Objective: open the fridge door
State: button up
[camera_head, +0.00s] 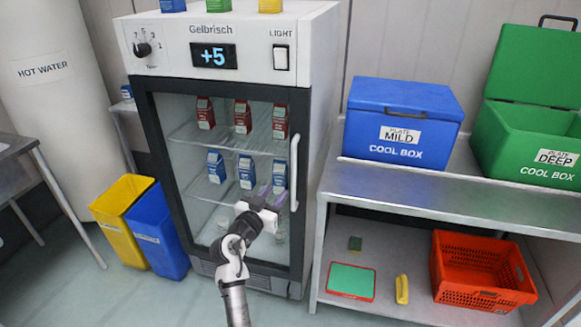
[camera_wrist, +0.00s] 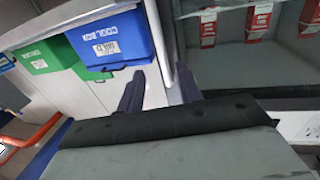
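The fridge (camera_head: 225,45) is white with a dark-framed glass door (camera_head: 228,180), which looks shut. A white vertical handle (camera_head: 294,172) runs along the right edge of the door. My gripper (camera_head: 274,194) is in front of the lower right part of the glass, near the handle's lower half. In the wrist view, the two dark fingers of my gripper (camera_wrist: 158,78) are spread apart. The pale handle (camera_wrist: 160,40) appears in the gap between them. I cannot tell how deep the handle sits between the fingers or whether they touch it.
Red cartons (camera_head: 242,117) and blue cartons (camera_head: 246,172) stand behind the glass. A steel table (camera_head: 450,208) with blue (camera_head: 400,125) and green cool boxes (camera_head: 525,140) stands to the right. Yellow (camera_head: 120,225) and blue bins (camera_head: 158,235) stand left of the fridge.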

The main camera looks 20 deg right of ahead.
aim_at(292, 172)
jog(key=p+x, duration=0.3)
jog(key=x, duration=0.9)
jog(key=shift+w+d, duration=0.15)
jog(key=shift+w, duration=0.1)
grip_shut()
